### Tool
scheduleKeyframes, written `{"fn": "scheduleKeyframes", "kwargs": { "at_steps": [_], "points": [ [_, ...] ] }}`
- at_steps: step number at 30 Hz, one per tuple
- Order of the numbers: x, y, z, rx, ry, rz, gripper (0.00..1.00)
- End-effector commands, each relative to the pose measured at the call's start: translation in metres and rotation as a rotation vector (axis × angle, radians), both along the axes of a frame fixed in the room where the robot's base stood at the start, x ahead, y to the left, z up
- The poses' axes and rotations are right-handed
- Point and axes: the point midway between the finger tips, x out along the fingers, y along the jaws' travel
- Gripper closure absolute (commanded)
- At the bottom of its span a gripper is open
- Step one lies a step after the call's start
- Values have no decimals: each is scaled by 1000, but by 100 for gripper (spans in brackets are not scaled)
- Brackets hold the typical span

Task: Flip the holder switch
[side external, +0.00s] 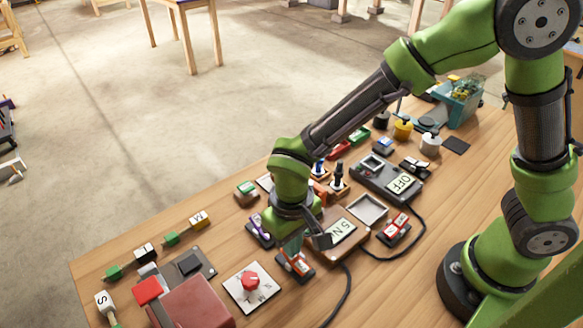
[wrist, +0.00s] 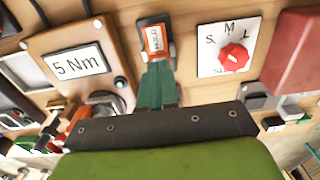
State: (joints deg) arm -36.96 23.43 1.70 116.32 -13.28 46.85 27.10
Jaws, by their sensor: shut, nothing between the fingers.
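The holder switch (wrist: 156,38) is a small rocker with an orange and white face on a dark base, near the top middle of the wrist view. Its label is partly readable. In the side view the switch (side external: 297,265) lies on the table right under my gripper (side external: 291,248). My gripper (wrist: 157,68) has teal fingers, shut with nothing between them, pointing down at the near end of the switch. The fingertips overlap its lower edge in the wrist view; I cannot tell whether they touch it.
A box reading 5 Nm (wrist: 78,64) stands beside the switch. On the other side are a white dial plate with a red knob (wrist: 235,57) and a dark red block (wrist: 296,50). A box reading OFF (side external: 400,184) and several small parts crowd the table. Black cables run nearby.

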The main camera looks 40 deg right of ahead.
Motion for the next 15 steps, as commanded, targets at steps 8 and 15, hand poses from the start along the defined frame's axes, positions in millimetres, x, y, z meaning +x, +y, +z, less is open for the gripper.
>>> {"fn": "scheduleKeyframes", "kwargs": {
  "at_steps": [8, 15],
  "points": [
    [0, 0, -4, 0, 1, 0, 100],
    [0, 0, -8, 0, 1, 0, 100]
  ]
}}
